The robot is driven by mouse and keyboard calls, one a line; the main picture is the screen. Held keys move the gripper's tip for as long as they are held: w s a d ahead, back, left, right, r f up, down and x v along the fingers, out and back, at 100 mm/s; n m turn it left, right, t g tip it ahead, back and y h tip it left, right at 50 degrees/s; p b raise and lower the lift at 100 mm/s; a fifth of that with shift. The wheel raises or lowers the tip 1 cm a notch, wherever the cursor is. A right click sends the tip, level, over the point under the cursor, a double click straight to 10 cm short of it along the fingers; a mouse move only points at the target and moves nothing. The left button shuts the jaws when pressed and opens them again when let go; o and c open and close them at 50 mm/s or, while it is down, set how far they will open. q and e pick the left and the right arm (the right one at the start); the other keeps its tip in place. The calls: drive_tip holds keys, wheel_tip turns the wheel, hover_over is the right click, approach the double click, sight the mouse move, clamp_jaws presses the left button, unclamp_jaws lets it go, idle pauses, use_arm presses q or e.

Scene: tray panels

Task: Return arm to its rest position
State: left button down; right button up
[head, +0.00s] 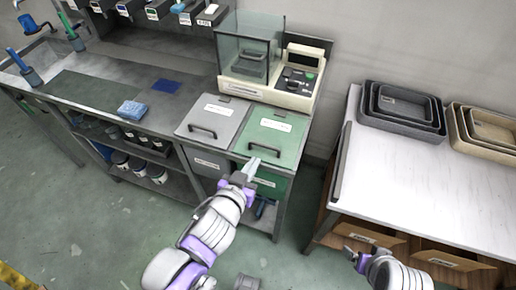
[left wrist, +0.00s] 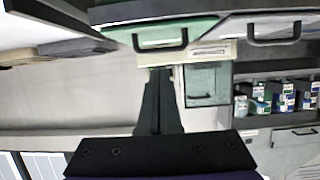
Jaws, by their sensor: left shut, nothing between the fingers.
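My left gripper (head: 252,168) is shut and empty in the head view, just in front of the green panel (head: 271,132). In the left wrist view, which is upside down, its closed fingers (left wrist: 160,85) reach toward the green panel (left wrist: 150,35) and its dark handle. A gap to the panel cannot be measured. A grey panel (head: 215,116) with a dark handle lies to the left of the green one. My right gripper (head: 350,253) is at the lower right, in front of the white-topped table; its finger gap is not clear.
A scale-like machine (head: 293,91) with a glass box stands behind the panels. A blue sponge (head: 132,108) lies on the counter. Dark trays (head: 400,125) and tan trays (head: 488,150) are on the white-topped table (head: 410,190). The floor (head: 90,215) at left is mostly clear.

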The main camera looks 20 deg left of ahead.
use_arm(q)
drive_tip(key=shift+s+f, duration=0.1)
drive_tip(key=shift+s, duration=0.5)
drive_tip(key=s+a+f+g+p, duration=0.1)
drive_tip(key=s+a+g+p, duration=0.1)
drive_tip(key=s+g+p, duration=0.3)
drive_tip(key=s+g, duration=0.2)
drive_tip(key=g, duration=0.1)
drive_tip(key=shift+s+a+f, duration=0.25)
drive_tip(key=shift+a+f, duration=0.15)
